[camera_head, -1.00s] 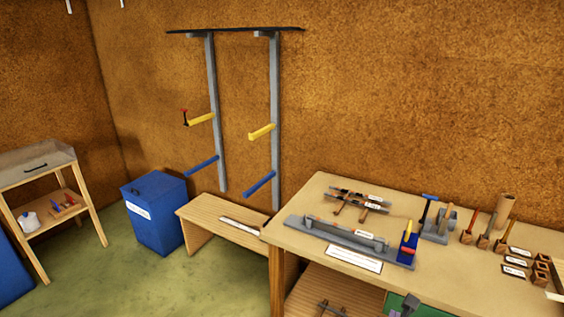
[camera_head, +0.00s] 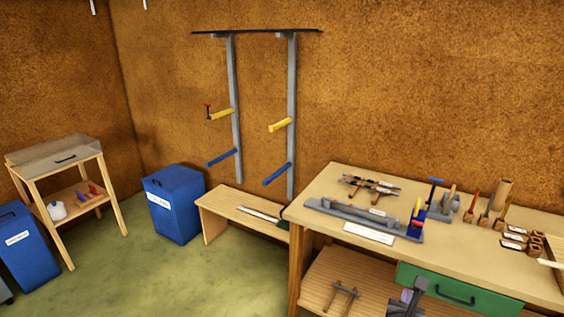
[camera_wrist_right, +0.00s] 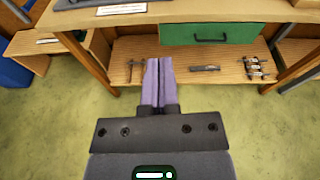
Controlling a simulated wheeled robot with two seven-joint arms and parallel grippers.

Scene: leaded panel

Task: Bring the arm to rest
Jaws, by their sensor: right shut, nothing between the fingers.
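My right gripper (camera_head: 410,294) shows at the bottom of the head view, in front of the workbench's lower shelf. In the right wrist view, its two pale purple fingers (camera_wrist_right: 158,82) lie together with nothing between them. They point toward the lower shelf, over open floor. My left gripper is not in view.
The workbench (camera_head: 330,183) with tools and a green drawer (camera_head: 458,290) stands right. Its lower shelf (camera_wrist_right: 185,72) holds small tools. A low bench (camera_head: 222,203), a blue bin (camera_head: 172,205) and a wall rack (camera_head: 236,120) are left of it. The green floor (camera_head: 170,280) is clear.

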